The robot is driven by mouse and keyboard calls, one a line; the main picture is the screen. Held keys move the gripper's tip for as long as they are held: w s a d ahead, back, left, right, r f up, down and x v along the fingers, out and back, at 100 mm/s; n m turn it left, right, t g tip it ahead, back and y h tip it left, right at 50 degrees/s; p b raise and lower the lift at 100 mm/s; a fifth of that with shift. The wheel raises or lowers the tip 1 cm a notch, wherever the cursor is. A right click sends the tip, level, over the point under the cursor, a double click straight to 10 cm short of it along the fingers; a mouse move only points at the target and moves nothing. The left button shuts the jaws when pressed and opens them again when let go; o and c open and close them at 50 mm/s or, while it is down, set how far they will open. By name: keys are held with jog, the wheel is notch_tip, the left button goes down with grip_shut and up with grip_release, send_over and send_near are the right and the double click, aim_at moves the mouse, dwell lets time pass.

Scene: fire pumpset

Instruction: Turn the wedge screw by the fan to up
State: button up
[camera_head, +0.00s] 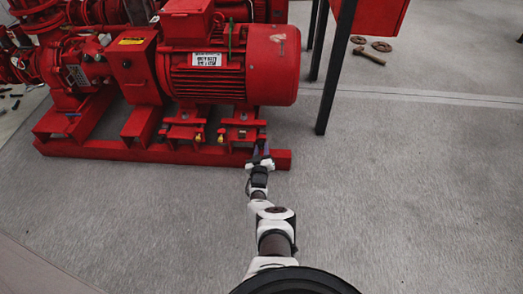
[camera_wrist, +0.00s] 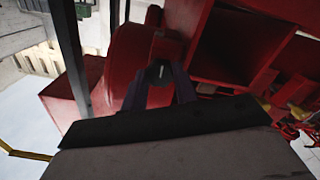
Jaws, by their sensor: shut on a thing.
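The wedge screw (camera_wrist: 160,72) shows in the wrist view as a small dark round head with a short pale line across it, slightly tilted from upright. My gripper (camera_wrist: 160,86) is shut on it, with one dark finger on each side. In the head view my gripper (camera_head: 261,152) is at the right end of the red base, below the motor's fan end (camera_head: 279,64). There the gripped screw is hidden or too small to make out. The rest of the screw is hidden in the wrist view.
The red base frame (camera_head: 100,148) runs left under the red pump and motor (camera_head: 230,75). Small yellow parts (camera_head: 199,136) sit on the motor feet left of my gripper. A dark-legged red table (camera_head: 368,15) stands right. Floor between is clear; loose metal parts (camera_head: 370,56) lie beyond.

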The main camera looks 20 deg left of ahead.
jog(key=o, duration=1)
jog(key=shift+s+r+p, duration=0.1)
jog(key=shift+s+p, duration=0.15)
jog(key=shift+p, duration=0.15)
jog(key=shift+p+v, duration=4.7)
jog(key=shift+v, duration=1.95)
jog(key=shift+w, duration=0.1)
